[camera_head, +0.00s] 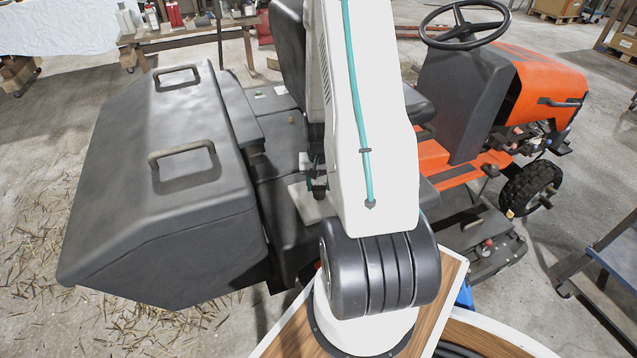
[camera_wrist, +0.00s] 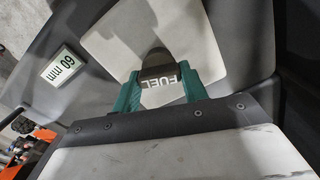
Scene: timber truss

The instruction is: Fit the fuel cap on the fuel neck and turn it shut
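In the wrist view a dark rounded fuel cap (camera_wrist: 157,66) sits between the two teal fingers of my gripper (camera_wrist: 158,74). The fingers appear to touch it on both sides. The word FUEL reads upside down at its near edge. A pale square plate (camera_wrist: 202,42) lies behind the cap. The fuel neck cannot be made out; the cap and fingers cover that spot, so I cannot tell whether the cap is seated. In the head view my gripper (camera_head: 317,180) points down over the same pale plate (camera_head: 304,207), beside the seat, partly hidden by my arm.
A "60 mm" label (camera_wrist: 62,66) is on the dark body left of the plate. The grey rear hopper (camera_head: 150,205) stands left of my gripper. The black seat (camera_head: 288,50) rises just behind. The orange mower hood (camera_head: 545,85) and steering wheel (camera_head: 465,25) are to the right.

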